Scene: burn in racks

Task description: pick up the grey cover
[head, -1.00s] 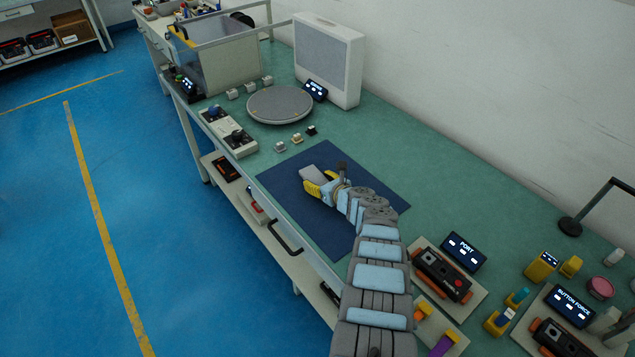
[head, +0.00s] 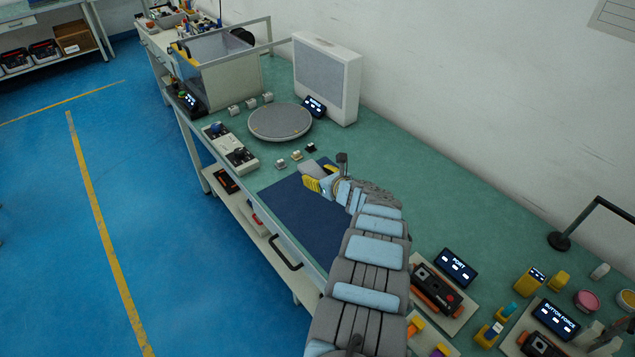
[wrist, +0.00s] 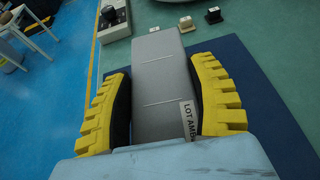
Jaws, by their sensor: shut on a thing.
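The grey cover (wrist: 160,65) is a flat grey block with two thin light lines across it. A label reading "LOT AMB", cut off, shows by its lower right corner in the wrist view. My gripper (wrist: 165,100) has yellow ribbed fingers with dark inner pads, shut on the two long sides of the cover. In the head view my gripper (head: 318,178) is over the far part of the dark blue mat (head: 305,215), and the cover (head: 312,168) shows small at its tip. I cannot tell how high it is above the mat.
A round grey turntable (head: 280,121) lies beyond the gripper, with small blocks (head: 296,155) in front of it. A control box (head: 231,147) stands at the left bench edge. A white panel unit (head: 326,77) stands at the back. Port fixtures (head: 437,289) are at near right.

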